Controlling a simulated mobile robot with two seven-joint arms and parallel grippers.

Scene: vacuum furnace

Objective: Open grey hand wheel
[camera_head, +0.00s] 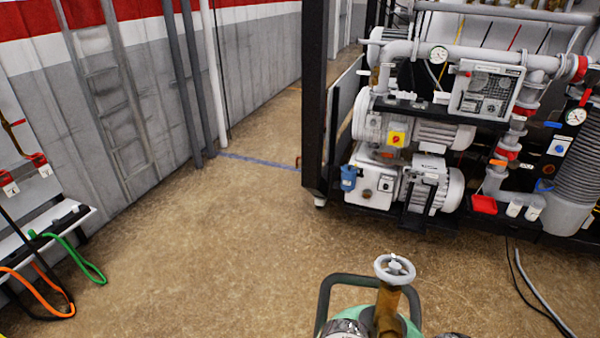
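The grey hand wheel (395,268) shows at the lower middle right. It is a round spoked wheel on top of a brass-coloured valve (387,308). The valve sits on a green body (409,327), which looks like a cylinder top and is cut off by the bottom edge. A dark green tubular handle (325,298) curves around behind the valve. Silvery round parts (345,329) show beside the valve at the bottom edge; I cannot tell what they are. Neither gripper is recognisable in view, and nothing visibly touches the wheel.
A machine with white pumps (432,187), pipes and gauges stands on a black frame (316,100) at the right. A rack (45,240) with green and orange hoses stands at the left by the grey wall. Cables lie on the floor at right. The brown floor (220,230) between is clear.

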